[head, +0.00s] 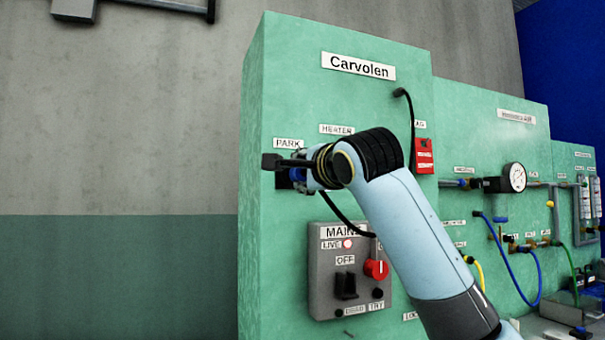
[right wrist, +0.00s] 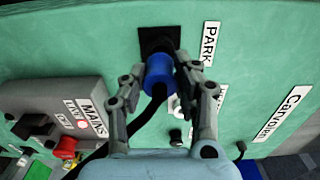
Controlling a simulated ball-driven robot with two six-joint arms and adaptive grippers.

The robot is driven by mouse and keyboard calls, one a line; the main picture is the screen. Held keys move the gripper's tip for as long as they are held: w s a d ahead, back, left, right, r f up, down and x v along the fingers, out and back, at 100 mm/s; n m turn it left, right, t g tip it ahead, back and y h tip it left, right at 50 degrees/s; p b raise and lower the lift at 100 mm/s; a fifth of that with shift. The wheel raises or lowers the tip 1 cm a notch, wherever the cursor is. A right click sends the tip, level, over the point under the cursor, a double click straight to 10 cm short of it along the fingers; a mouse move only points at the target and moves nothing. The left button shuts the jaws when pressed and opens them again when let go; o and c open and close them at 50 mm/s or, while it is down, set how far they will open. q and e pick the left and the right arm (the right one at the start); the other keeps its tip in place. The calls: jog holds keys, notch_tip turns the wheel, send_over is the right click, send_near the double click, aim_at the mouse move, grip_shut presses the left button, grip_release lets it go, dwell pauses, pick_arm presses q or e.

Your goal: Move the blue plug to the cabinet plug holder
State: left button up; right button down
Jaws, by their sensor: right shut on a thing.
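The blue plug (right wrist: 159,76) is between the fingers of my right gripper (right wrist: 159,82) in the right wrist view. The gripper is shut on it. The plug's front meets or is right at the black square holder (right wrist: 155,37) beside the PARK label (right wrist: 210,44); I cannot tell how deep it sits. A black cable runs from the plug's rear. In the head view my right gripper (head: 290,172) is at the cabinet (head: 310,85) front under the PARK label (head: 288,143), with a bit of the blue plug (head: 297,174) showing. My left gripper is not in view.
The grey MAINS box (head: 325,262) with a red knob (head: 376,269) and black switch is below the gripper. Gauges, pipes and hoses (head: 515,178) are on panels farther right. Left of the cabinet is clear.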

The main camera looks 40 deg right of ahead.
dwell(0.3)
jog(key=shift+p+x, duration=0.3)
jog(key=shift+x, duration=1.15)
jog(key=c, duration=0.9)
grip_release()
jog(key=v, duration=1.2)
jog(key=shift+a, duration=0.1)
